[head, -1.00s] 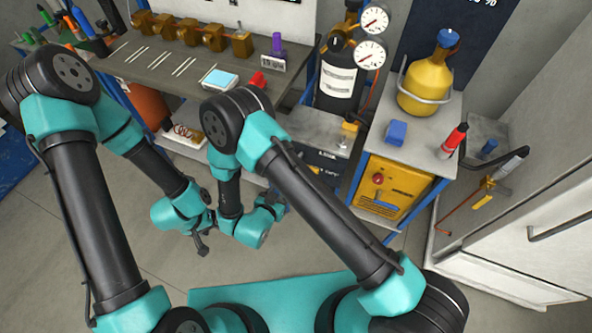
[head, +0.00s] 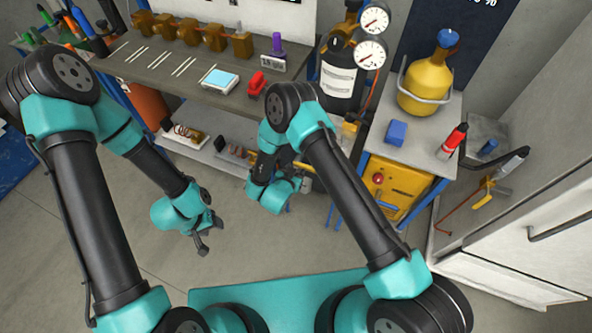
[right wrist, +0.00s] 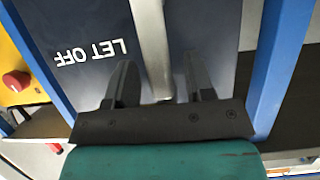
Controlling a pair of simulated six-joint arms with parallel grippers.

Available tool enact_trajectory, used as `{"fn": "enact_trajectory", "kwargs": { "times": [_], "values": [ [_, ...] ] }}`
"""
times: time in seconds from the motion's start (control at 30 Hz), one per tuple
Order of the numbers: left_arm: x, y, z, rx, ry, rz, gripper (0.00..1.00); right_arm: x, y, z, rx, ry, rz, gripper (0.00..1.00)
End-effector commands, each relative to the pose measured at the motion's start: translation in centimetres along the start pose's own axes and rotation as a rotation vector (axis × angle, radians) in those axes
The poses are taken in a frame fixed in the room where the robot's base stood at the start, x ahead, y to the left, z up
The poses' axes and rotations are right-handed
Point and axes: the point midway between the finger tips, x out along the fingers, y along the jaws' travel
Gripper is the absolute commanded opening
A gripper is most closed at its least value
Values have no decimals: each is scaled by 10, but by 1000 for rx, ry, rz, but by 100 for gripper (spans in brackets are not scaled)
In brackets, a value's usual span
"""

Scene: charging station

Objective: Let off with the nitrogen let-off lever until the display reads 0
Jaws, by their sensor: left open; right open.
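The let-off lever (right wrist: 152,45) is a pale grey bar in the right wrist view, in front of a dark panel (right wrist: 210,35) lettered LET OFF. My right gripper (right wrist: 160,75) is open, with one finger on each side of the lever; I cannot tell whether either touches it. In the head view my right gripper (head: 305,183) is small and low beside the bench, and my own arm hides most of the let-off panel. My left gripper (head: 203,247) hangs open and empty over the floor.
A yellow flask (head: 425,88), a blue block (head: 396,133) and a red-capped tube (head: 452,141) stand on the right bench. A yellow box (head: 392,185) with a red button is below. Two gauges (head: 372,38) top the dark cylinder (head: 340,75).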

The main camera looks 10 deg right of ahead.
Motion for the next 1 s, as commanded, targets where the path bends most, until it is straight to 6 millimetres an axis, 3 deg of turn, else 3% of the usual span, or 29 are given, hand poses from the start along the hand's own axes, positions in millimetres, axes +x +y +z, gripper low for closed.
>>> {"fn": "enact_trajectory", "kwargs": {
  "times": [0.37,0.9,1.0],
  "values": [
    [0,0,0,0,0,0,49,7,0,0,-1,0,0,49],
    [0,0,0,0,0,0,49,7,0,0,-1,0,0,0],
    [0,0,0,0,0,0,49,7,0,0,-1,0,0,0]
  ]
}}
